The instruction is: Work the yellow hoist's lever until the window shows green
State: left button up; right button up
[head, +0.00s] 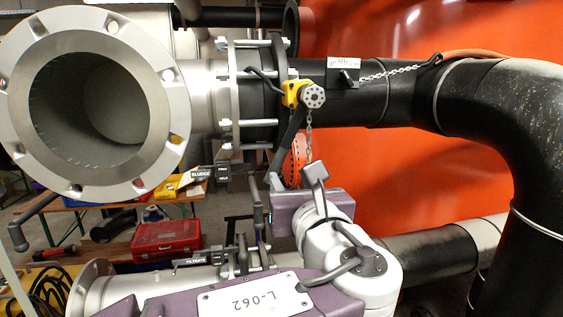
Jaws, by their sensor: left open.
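The yellow hoist (291,93) hangs at the flanged joint of the upper black pipe, with a grey round wheel (313,96) on its right side. A dark lever (291,130) slants down and left from it. A chain hangs down beside the lever. I cannot make out the window or its colour. My left gripper (295,178) comes up from below, open, with its fingers just below the lever's lower end. I cannot tell whether a finger touches the lever. My right gripper is not in view.
A large open flanged pipe (178,100) fills the upper left. A chain (390,72) runs right along the black pipe (480,95). A lower flanged pipe (90,287) lies at lower left. A red toolbox (166,238) stands behind. Valve handles stand close left of my gripper.

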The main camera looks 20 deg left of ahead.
aim_at(276, 167)
pick_arm(q)
jog(key=a, duration=0.1)
jog(key=w+a, duration=0.1)
jog(key=a, duration=0.1)
jog(key=shift+r, duration=0.15)
jog(key=w, duration=0.2)
jog(key=w+a, duration=0.1)
jog(key=w, duration=0.1)
jog(key=shift+a+p, duration=0.15)
jog(key=shift+p, duration=0.15)
jog(key=x, duration=0.2)
jog(key=shift+a, duration=0.4)
jog(key=shift+w+d+f+n, duration=0.7)
jog(key=shift+w+d+n, duration=1.45)
jog(key=shift+d, duration=2.25)
jog(key=v, duration=0.7)
jog(key=shift+s+d+b, duration=0.2)
jog(key=shift+d+b, duration=0.05)
jog(key=shift+b, duration=0.15)
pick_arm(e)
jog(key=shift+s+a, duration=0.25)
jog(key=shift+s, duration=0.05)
pick_arm(q)
jog(key=shift+r+m, duration=0.1)
jog(key=shift+m, duration=0.15)
